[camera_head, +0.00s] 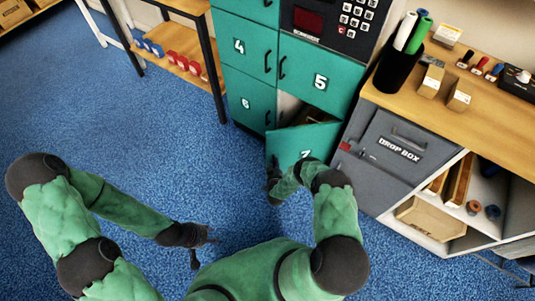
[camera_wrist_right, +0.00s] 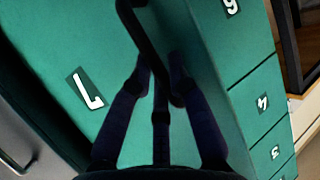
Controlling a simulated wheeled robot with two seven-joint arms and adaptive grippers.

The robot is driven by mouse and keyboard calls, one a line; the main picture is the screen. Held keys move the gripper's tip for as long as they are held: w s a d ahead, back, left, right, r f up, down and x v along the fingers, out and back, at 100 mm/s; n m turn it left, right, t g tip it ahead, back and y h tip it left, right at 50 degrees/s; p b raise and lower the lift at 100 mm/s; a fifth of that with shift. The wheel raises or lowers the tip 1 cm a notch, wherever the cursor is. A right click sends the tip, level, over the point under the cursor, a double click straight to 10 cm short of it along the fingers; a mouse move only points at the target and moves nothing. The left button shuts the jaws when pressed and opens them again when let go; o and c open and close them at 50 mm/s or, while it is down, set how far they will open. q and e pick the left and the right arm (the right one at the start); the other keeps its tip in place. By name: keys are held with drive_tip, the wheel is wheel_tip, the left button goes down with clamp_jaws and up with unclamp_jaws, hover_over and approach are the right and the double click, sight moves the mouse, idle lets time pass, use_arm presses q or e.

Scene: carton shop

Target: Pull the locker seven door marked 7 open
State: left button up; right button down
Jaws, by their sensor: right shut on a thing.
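The teal locker seven door (camera_head: 291,144) stands partly open at the bottom of the locker bank, and its 7 is partly hidden by my right arm. A gap above it shows the dark inside with something brown. In the right wrist view the door (camera_wrist_right: 60,50) fills the left and middle, with its white 7 clear and its black bar handle (camera_wrist_right: 129,14) upright. My right gripper (camera_wrist_right: 161,80) is shut on that handle; in the head view it (camera_head: 272,183) is at the door's left edge. My left gripper (camera_head: 203,250) is open and empty above the blue floor.
A grey drop box (camera_head: 392,146) and a wooden counter (camera_head: 405,100) stand right of the lockers. A wooden shelf table (camera_head: 186,65) with red and blue items stands to the left. The blue carpet (camera_head: 130,120) in front is clear.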

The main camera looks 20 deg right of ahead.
drive_tip(key=s+d+n+y, duration=0.2)
drive_tip(key=s+y, duration=0.1)
drive_tip(key=s, duration=0.6)
drive_tip(key=s+d+n+t+y+b, duration=0.1)
drive_tip(key=s+n+y, duration=0.1)
drive_tip(key=s, duration=0.6)
drive_tip(key=shift+s+d+n+y, duration=0.35)
drive_tip(key=shift+s+n+y, duration=0.05)
drive_tip(key=shift+n, duration=0.1)
drive_tip(key=c, duration=1.1)
unclamp_jaws()
drive_tip(key=shift+c, duration=0.2)
drive_tip(key=shift+s, duration=0.1)
drive_tip(key=v, duration=1.1)
drive_tip(key=shift+s, duration=0.4)
drive_tip(key=shift+r, duration=0.1)
drive_tip(key=shift+w, duration=0.1)
